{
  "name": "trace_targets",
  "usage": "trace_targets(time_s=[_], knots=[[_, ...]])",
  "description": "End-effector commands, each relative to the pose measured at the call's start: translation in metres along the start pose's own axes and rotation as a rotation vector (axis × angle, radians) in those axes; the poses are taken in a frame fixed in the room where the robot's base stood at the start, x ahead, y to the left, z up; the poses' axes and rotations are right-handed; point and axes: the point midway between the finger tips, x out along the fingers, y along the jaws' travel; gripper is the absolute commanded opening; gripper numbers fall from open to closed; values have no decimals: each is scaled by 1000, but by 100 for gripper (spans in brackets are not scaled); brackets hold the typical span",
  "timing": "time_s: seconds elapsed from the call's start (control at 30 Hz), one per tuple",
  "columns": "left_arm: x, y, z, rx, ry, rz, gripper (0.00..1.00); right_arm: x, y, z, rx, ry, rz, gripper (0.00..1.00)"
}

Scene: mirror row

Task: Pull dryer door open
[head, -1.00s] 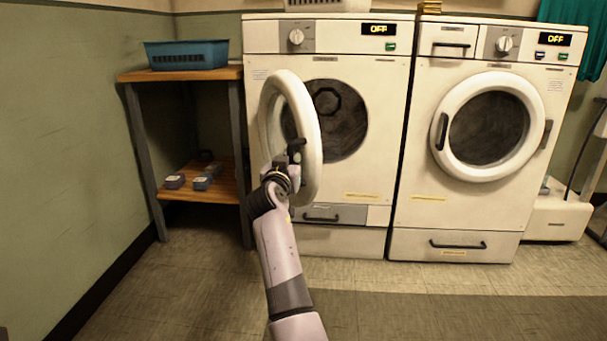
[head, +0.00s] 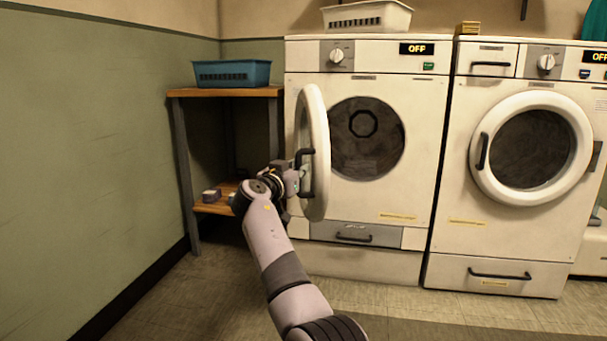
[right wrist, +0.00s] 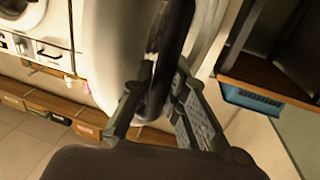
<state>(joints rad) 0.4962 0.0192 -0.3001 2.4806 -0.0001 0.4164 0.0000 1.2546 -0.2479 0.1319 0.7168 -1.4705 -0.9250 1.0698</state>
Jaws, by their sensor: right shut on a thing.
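The dryer (head: 425,165) is the left white machine, its display reading OFF. Its round white door (head: 319,140) stands open at the left of the opening, seen nearly edge-on, and the dark drum shows behind it. The black door handle (head: 309,185) is on the door's left face. My right gripper (head: 300,180) is shut on this handle. In the right wrist view the fingers (right wrist: 155,98) close around the dark handle bar (right wrist: 174,40), beside the white door (right wrist: 105,50). The left gripper is not in view.
A wooden shelf (head: 215,92) with a blue basket (head: 232,74) stands left of the dryer, close to the door's side. A second machine (head: 455,245) with a closed round door stands at the right. A white basket (head: 367,16) sits on the dryer. The floor in front is clear.

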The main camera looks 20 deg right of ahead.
Motion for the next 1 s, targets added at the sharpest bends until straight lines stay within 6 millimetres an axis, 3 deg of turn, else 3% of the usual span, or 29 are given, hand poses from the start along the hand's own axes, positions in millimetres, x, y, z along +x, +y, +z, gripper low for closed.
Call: trace_targets(time_s=[0.47, 0.5, 0.7, 0.8, 1.0], knots=[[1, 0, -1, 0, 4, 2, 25, 0, -1, 0, -3, -1, 4, 0], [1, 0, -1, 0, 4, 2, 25, 0, -1, 0, -3, -1, 4, 16], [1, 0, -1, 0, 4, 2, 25, 0, -1, 0, -1, -1, 3, 30], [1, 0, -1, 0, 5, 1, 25, 0, -1, 0, -1, -1, 3, 35], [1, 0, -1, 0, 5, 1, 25, 0, -1, 0, 0, 0, 3, 35]])
